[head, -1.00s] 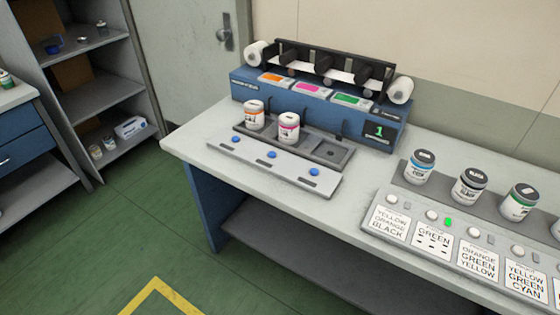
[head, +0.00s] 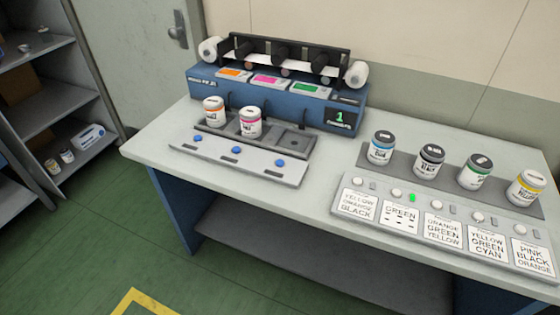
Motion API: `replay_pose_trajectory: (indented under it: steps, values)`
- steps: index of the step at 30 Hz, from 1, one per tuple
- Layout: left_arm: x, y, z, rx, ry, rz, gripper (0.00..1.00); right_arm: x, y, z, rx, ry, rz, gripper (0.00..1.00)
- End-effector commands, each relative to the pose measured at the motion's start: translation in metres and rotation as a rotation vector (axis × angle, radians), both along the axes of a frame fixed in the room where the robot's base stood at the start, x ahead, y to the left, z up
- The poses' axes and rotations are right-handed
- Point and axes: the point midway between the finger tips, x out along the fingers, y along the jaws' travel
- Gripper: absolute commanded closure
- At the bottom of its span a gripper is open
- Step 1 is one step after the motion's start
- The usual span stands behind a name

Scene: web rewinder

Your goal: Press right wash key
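The blue web rewinder (head: 272,101) stands at the back of the table, with orange, pink and green panels on top and a small display showing a green 1. In front of it is a light grey key plate (head: 258,165) with three blue keys. The right blue key (head: 280,163) lies before the empty tray slot (head: 294,140). The middle key (head: 236,150) is in front of the pink-banded jar (head: 250,122). The left key (head: 198,138) is in front of the orange-banded jar (head: 213,111). Neither of my grippers shows in the head view.
Blue, black, green and yellow jars stand on a grey mat (head: 405,182) at the right. Before them is a panel (head: 345,181) of labelled cards and round buttons, with one green light lit. The white tabletop (head: 325,165) is bare between plate and panel. Shelves stand left.

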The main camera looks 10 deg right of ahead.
Motion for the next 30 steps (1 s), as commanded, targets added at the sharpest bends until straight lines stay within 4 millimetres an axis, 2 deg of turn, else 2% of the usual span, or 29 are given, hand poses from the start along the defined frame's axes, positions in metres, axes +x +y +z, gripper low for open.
replay_pose_trajectory:
  steps: [1,6,30]
  values:
    - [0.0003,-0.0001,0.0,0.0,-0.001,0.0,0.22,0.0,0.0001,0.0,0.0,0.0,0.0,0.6]
    - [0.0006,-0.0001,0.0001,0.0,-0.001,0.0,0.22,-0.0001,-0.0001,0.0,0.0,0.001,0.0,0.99]
    - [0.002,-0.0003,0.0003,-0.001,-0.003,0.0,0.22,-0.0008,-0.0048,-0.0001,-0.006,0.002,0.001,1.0]
